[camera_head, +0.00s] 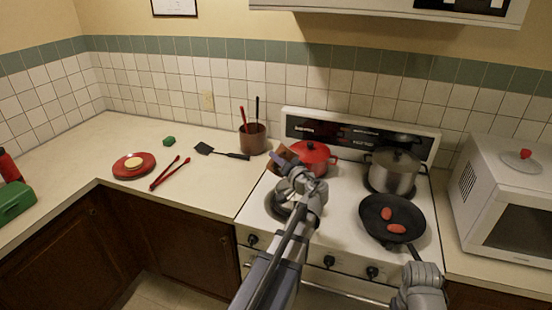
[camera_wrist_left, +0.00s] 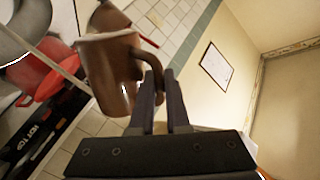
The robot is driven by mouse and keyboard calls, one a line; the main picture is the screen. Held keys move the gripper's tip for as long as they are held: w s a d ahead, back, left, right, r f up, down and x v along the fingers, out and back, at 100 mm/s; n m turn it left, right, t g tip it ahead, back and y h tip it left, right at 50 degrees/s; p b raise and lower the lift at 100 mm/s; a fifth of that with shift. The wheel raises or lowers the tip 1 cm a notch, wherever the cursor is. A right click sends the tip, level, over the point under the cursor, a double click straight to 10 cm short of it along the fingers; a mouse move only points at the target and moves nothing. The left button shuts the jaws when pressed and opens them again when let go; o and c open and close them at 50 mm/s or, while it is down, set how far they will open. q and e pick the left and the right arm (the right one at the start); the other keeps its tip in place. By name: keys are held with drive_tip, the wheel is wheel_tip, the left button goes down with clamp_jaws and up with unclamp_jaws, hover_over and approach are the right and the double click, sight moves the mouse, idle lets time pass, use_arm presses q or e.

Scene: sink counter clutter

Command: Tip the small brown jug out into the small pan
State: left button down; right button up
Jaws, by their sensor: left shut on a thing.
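The small brown jug (camera_head: 286,154) is held above the back left of the stove, tilted well over. In the left wrist view the jug (camera_wrist_left: 108,75) shows its open rim and its handle; its contents cannot be seen. My left gripper (camera_head: 290,168) is shut on the jug's handle, and its fingers show in the left wrist view (camera_wrist_left: 160,100). A small metal pan (camera_head: 283,210) is on the front left burner below, partly hidden by my left arm. Only grey links of my right arm show at the lower right.
A red lidded pot (camera_head: 314,158) stands close behind the jug. A steel pot (camera_head: 394,172) and a black frying pan (camera_head: 378,225) with red pieces are to the right. A brown utensil holder (camera_head: 252,139) is at left. A microwave (camera_head: 505,200) stands right.

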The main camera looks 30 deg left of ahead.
sight(290, 153)
use_arm(q)
drive_tip(key=shift+w+d+r+m+p, duration=0.15)
drive_tip(key=shift+w+r+m+p, duration=0.3)
drive_tip(key=shift+m, duration=0.25)
drive_tip(key=w+m, duration=0.1)
drive_tip(key=m, duration=0.2)
drive_tip(key=shift+w+d+g, duration=0.3)
drive_tip(key=shift+w+d, duration=0.05)
drive_tip(key=shift+d, duration=0.05)
drive_tip(key=shift+w+d+f+m+g, duration=0.15)
drive_tip(key=shift+w+d+f+m, duration=0.1)
drive_tip(key=shift+w+m, duration=0.5)
drive_tip(key=shift+w+d+f+m+g, duration=0.15)
drive_tip(key=shift+w+d+f+m, duration=0.2)
drive_tip(key=shift+m, duration=0.6)
drive_tip(key=shift+r, duration=0.2)
